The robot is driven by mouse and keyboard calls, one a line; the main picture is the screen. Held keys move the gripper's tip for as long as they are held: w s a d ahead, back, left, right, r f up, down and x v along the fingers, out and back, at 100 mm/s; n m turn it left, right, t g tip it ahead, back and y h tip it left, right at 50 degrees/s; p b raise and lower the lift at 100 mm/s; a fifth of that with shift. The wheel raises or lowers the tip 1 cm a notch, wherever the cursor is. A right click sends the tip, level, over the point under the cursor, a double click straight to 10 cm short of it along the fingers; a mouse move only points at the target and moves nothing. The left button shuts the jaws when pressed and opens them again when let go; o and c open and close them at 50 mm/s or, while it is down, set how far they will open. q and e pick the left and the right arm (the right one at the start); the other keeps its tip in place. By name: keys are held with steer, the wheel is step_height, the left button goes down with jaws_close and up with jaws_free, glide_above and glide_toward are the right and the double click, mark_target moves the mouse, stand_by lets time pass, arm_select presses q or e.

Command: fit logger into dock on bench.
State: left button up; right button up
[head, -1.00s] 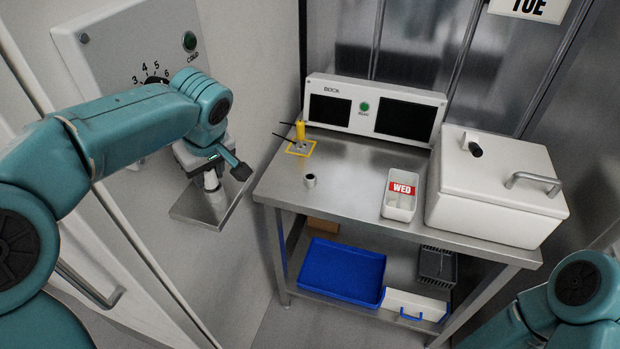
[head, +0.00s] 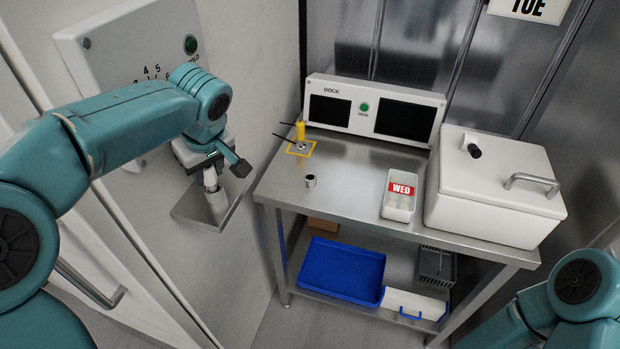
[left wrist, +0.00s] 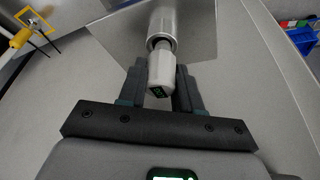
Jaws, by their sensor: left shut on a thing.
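In the head view my left gripper (head: 220,160) is above that shelf (head: 190,212), left of the bench. The console marked DOCK (head: 340,92) stands at the back of the bench (head: 335,195). A short open metal cup (head: 310,181) stands near the bench's left front. My right gripper is out of view.
A yellow post (head: 300,131) with dark rods stands at a yellow square outline on the bench. A tray marked WED (head: 399,207) and a lidded white box (head: 500,190) fill the right side. A blue tray (head: 340,270) is on the lower shelf. The bench's middle is clear.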

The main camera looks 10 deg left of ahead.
arm_select(q)
steer(key=shift+r+p, duration=1.8)
steer(key=shift+r, duration=0.75)
steer(key=shift+f, duration=0.15)
